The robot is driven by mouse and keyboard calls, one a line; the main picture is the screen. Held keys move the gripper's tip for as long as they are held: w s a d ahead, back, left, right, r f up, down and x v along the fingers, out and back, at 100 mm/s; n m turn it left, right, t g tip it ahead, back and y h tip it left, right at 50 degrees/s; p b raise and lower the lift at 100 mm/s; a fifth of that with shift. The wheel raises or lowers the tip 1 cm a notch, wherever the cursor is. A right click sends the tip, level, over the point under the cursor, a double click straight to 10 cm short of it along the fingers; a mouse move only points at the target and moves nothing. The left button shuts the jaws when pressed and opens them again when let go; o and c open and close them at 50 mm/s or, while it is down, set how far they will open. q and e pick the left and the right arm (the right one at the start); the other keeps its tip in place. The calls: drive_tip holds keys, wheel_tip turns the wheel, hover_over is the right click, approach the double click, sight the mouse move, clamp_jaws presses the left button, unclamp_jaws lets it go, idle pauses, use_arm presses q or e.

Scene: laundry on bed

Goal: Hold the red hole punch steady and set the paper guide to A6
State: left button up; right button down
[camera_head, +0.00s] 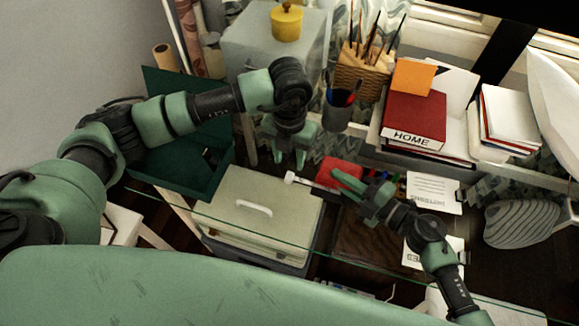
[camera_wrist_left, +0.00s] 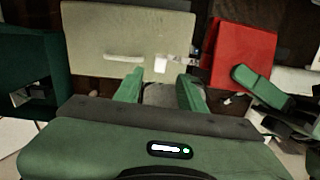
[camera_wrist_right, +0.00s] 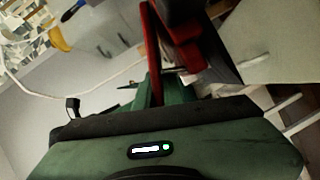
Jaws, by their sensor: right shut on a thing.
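The red hole punch (camera_head: 340,172) lies near the middle of the head view, with its white paper guide (camera_head: 298,180) sticking out to the left. My right gripper (camera_head: 352,186) is shut on the punch from the front right. The punch also shows in the right wrist view (camera_wrist_right: 178,45), large and partly cut off. My left gripper (camera_head: 290,162) is open and points down behind the guide. In the left wrist view, the guide's white end (camera_wrist_left: 160,63) appears between and just beyond the open fingers (camera_wrist_left: 159,77). I cannot read any size mark on the guide.
A beige box with a white handle (camera_head: 250,212) is below and left of the guide. A dark green box (camera_head: 185,175) stands further left. A pen cup (camera_head: 337,115) and a red book marked HOME (camera_head: 412,115) are behind. A glass edge crosses in front.

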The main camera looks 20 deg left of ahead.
sight(290, 175)
use_arm(q)
drive_tip(key=shift+r, duration=2.35)
drive_tip(key=shift+r, duration=0.1)
wheel_tip(290, 175, down, 12)
clamp_jaws()
